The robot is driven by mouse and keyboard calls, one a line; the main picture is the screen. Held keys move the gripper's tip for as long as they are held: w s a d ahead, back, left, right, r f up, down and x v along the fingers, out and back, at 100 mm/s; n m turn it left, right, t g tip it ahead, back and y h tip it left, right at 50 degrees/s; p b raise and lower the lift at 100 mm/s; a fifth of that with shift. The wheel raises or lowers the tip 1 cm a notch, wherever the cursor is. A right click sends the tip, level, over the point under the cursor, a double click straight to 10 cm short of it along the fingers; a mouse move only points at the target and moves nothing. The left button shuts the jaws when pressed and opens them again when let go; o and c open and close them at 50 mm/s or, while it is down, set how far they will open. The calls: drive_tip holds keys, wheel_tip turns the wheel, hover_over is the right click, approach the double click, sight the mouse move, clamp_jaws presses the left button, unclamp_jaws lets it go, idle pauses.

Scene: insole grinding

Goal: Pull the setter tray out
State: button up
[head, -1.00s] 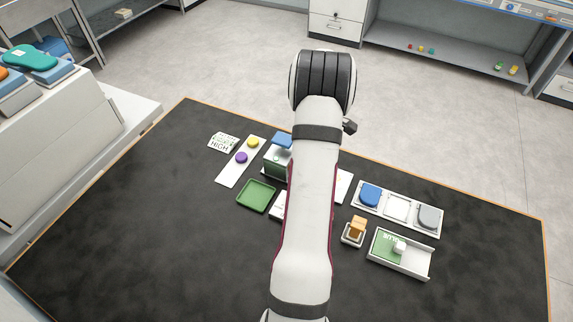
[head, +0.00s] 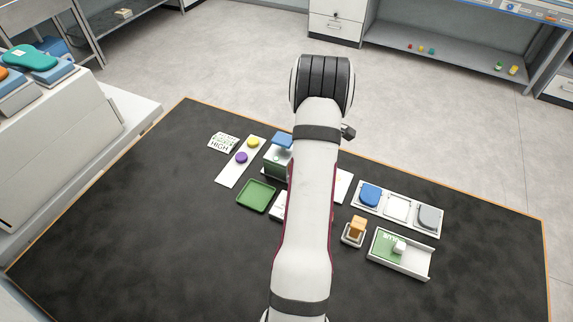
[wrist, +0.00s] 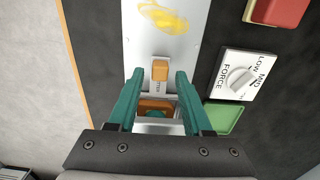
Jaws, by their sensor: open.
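Which part is the setter tray is not marked. A long pale plate (wrist: 163,38) with a yellow smear lies under my gripper in the wrist view, and a small orange tab (wrist: 160,70) stands on it. A corner of a pale plate (head: 343,187) shows beside my arm in the head view. My gripper (wrist: 160,78) is open, with two teal fingers either side of the tab's line. I cannot tell whether they touch anything. Between the fingers, nearer the palm, is an orange-brown part (wrist: 156,107) in a pale frame. In the head view my arm hides the gripper.
A white FORCE dial box (wrist: 243,76) stands right of the fingers, with a green tray (wrist: 222,118) below it and a red block (wrist: 280,12) above. A green device with a blue top (head: 277,163) and an open white tray (head: 420,265) flank my arm. The front mat is clear.

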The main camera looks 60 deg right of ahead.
drive_tip(key=shift+f, duration=1.6)
drive_tip(key=shift+r, duration=0.15)
clamp_jaws()
drive_tip(key=shift+s, duration=4.45)
unclamp_jaws()
